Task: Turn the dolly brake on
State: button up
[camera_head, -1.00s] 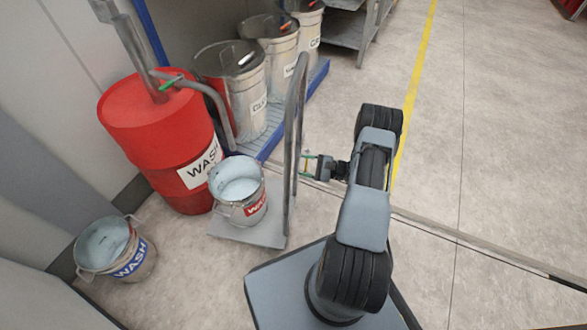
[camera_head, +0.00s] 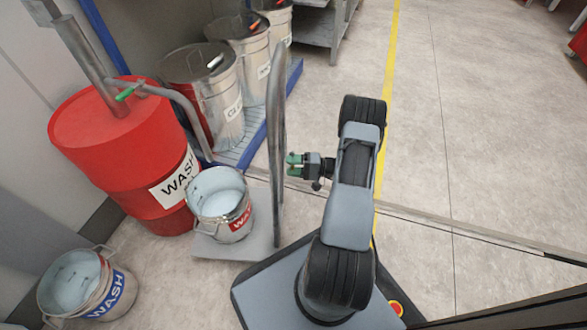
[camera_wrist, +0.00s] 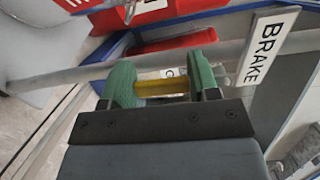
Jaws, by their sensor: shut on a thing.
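The dolly (camera_head: 262,236) stands left of my arm in the head view, with its upright metal handle (camera_head: 277,130). A white BRAKE sign (camera_wrist: 267,46) is beside a metal tube of the handle in the wrist view. My gripper (camera_wrist: 165,86) has green fingertips and is shut on a short yellow bar (camera_wrist: 160,88), which I take to be the brake lever. A red bar (camera_wrist: 172,43) lies just beyond it; I cannot tell whether the two are joined. In the head view my gripper (camera_head: 292,165) is at the handle's right side and the lever is hidden.
A WASH bucket (camera_head: 220,196) stands on the dolly. A red WASH drum (camera_head: 110,130) is behind it, and another WASH bucket (camera_head: 75,280) is on the floor. Several metal cans stand on a blue-edged rack (camera_head: 285,95). The floor to the right (camera_head: 480,120) is clear.

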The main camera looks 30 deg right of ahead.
jog(key=shift+w+d+n, duration=0.15)
jog(key=shift+n, duration=0.25)
jog(key=o, duration=1.3)
jog(key=shift+p+v, duration=1.5)
jog(key=shift+v, duration=5.4)
